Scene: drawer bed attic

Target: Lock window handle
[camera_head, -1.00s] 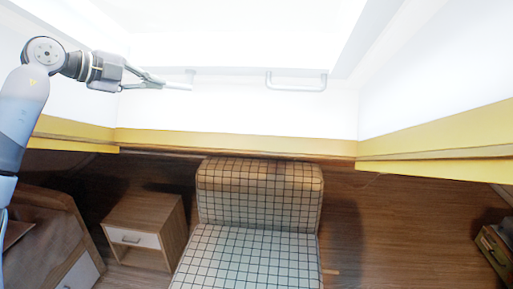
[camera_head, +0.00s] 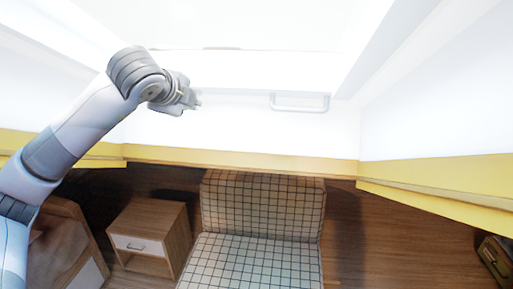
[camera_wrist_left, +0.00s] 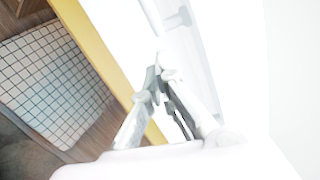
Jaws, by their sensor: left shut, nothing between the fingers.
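A white window handle, shaped like a shallow U-shaped bar (camera_head: 300,103), is on the white window frame right of centre in the head view. My left gripper (camera_head: 197,103) is at the frame, left of this bar and clearly apart from it. In the left wrist view the gripper's fingers (camera_wrist_left: 158,75) are shut with nothing held. A pale fitting on the frame shows just beyond the fingertips (camera_wrist_left: 178,20); whether the fingers touch anything is washed out by glare. My right gripper is not in view.
A yellow ledge (camera_head: 240,159) runs below the white wall. Beneath it are a checked chair (camera_head: 262,205) and a wooden nightstand (camera_head: 150,228) with a white drawer. A green-edged box (camera_head: 493,255) is at the lower right. The bright window area is overexposed.

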